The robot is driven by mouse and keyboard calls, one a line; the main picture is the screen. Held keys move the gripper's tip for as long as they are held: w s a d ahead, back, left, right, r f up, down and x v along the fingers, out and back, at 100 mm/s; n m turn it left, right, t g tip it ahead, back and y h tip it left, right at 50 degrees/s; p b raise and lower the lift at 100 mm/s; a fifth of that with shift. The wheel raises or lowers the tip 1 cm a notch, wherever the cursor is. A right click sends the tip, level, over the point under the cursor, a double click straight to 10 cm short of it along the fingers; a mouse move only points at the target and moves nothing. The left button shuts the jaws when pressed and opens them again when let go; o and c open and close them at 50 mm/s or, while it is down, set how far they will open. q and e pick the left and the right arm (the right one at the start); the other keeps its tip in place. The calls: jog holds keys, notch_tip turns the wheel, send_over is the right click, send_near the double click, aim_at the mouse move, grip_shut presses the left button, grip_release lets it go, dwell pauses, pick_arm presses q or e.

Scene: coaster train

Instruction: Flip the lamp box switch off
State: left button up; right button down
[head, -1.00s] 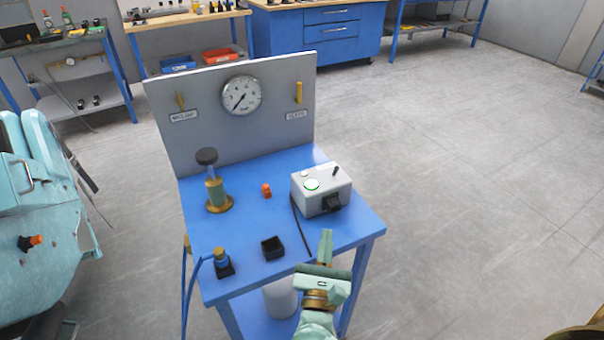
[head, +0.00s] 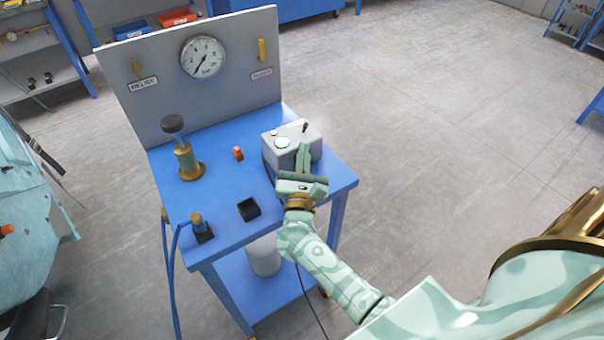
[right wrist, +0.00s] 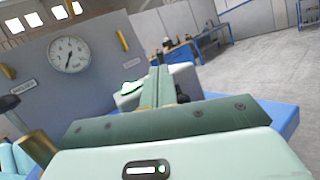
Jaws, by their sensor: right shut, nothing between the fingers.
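The lamp box (head: 271,150) is a grey box on the right side of the blue table, with a round lamp (head: 282,142) ringed in green and a black toggle switch (head: 304,127) on top. My right gripper (head: 303,153) is shut and empty. In the head view its fingertips overlap the front of the box, nearer than the switch; I cannot tell if they touch it. In the right wrist view the shut fingers (right wrist: 158,75) hide part of the box (right wrist: 184,75), and the lamp (right wrist: 131,88) shows to their left. My left gripper is not in view.
The blue table (head: 222,200) also holds a brass fitting with a black knob (head: 186,160), an orange piece (head: 238,153), an open black box (head: 249,208) and a hose fitting (head: 200,228). A grey panel with a gauge (head: 203,57) stands behind. Floor to the right is clear.

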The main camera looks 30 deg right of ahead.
aim_at(306, 127)
jog(key=shift+x, duration=2.15)
